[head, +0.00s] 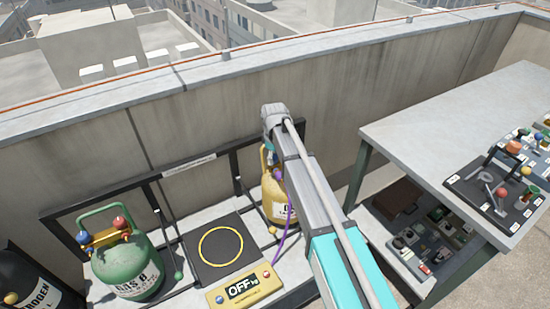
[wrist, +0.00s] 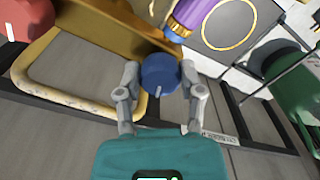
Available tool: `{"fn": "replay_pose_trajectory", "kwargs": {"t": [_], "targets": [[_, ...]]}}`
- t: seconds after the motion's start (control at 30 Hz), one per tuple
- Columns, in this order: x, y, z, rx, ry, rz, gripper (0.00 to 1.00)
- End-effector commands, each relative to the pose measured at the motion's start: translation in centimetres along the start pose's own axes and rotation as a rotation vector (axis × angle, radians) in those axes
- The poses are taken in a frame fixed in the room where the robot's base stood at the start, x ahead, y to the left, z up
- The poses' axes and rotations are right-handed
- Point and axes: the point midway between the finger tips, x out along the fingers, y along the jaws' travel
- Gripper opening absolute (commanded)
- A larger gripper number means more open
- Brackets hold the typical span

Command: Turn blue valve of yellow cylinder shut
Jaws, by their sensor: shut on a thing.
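The yellow cylinder (head: 277,205) stands at the right end of the black rack, partly hidden behind my arm in the head view. Its yellow handle ring (wrist: 85,110) shows in the wrist view. The blue valve (wrist: 160,74) is a round knob with a white mark on its rim, on top of the cylinder. My gripper (wrist: 160,88) has a finger on each side of the blue valve and is shut on it. A red valve (wrist: 30,18) sits at the upper left of the wrist view. In the head view the gripper and blue valve are mostly hidden by my arm.
A purple hose (head: 287,220) with a blue fitting (wrist: 176,28) runs close to the gripper. A black scale (head: 205,270) with an OFF display stands left of the cylinder. A green cylinder (head: 128,265) stands further left. A workbench (head: 440,110) with tools is at right; a parapet wall rises behind.

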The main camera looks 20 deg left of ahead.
Motion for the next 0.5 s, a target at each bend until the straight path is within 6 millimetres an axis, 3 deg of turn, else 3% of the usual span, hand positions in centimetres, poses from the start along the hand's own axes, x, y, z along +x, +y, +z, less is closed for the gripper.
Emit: {"fn": "replay_pose_trajectory", "kwargs": {"t": [0.5], "targets": [[0.02, -0.28, 0.03, 0.324, -0.001, -0.003, 0.02]]}}
